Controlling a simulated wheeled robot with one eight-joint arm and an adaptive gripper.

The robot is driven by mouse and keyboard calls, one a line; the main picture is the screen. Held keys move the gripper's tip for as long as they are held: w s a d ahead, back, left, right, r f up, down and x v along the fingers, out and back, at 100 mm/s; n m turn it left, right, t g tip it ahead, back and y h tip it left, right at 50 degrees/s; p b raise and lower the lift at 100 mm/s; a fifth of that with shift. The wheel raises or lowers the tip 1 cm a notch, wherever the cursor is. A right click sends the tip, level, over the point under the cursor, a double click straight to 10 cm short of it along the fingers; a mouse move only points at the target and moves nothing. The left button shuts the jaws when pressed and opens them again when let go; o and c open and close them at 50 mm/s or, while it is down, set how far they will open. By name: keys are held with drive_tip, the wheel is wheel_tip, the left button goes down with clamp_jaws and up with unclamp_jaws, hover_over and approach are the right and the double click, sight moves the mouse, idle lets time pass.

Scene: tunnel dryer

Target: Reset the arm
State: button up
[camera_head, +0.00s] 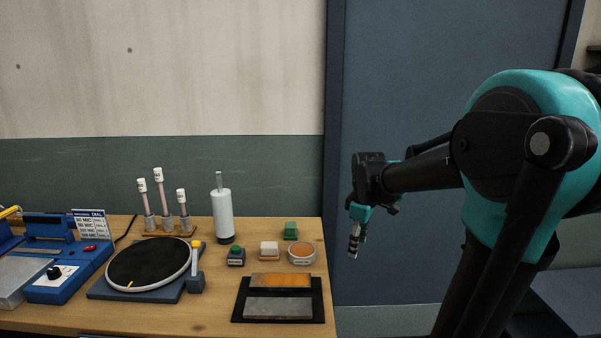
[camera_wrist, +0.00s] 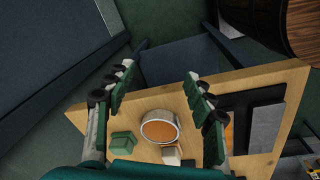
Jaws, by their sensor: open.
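My gripper (camera_head: 355,240) hangs off the end of my arm, just right of the table's right edge in the head view. It is apart from everything on the table. In the wrist view my gripper (camera_wrist: 160,92) shows its two green-padded fingers spread wide, with nothing between the pads. Beyond them lie the table corner, a round tin with orange content (camera_wrist: 160,128), a green block (camera_wrist: 123,143) and a white block (camera_wrist: 171,155).
The wooden table (camera_head: 215,315) holds a black round plate (camera_head: 150,262), a white bottle (camera_head: 222,212), white-capped sticks (camera_head: 159,187), a blue machine (camera_head: 70,280) and a black tray (camera_head: 238,306). A dark door (camera_head: 440,80) stands behind my arm. A wooden barrel (camera_wrist: 290,25) shows in the wrist view.

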drive_tip(key=s+d+f+m+t, duration=0.2)
drive_tip(key=s+f+m, duration=1)
drive_tip(key=s, duration=0.3)
drive_tip(key=shift+s+d+f+t, duration=0.15)
drive_tip(key=shift+s+f+t, duration=0.25)
drive_tip(key=shift+f, duration=0.2)
drive_tip(key=shift+w, duration=0.1)
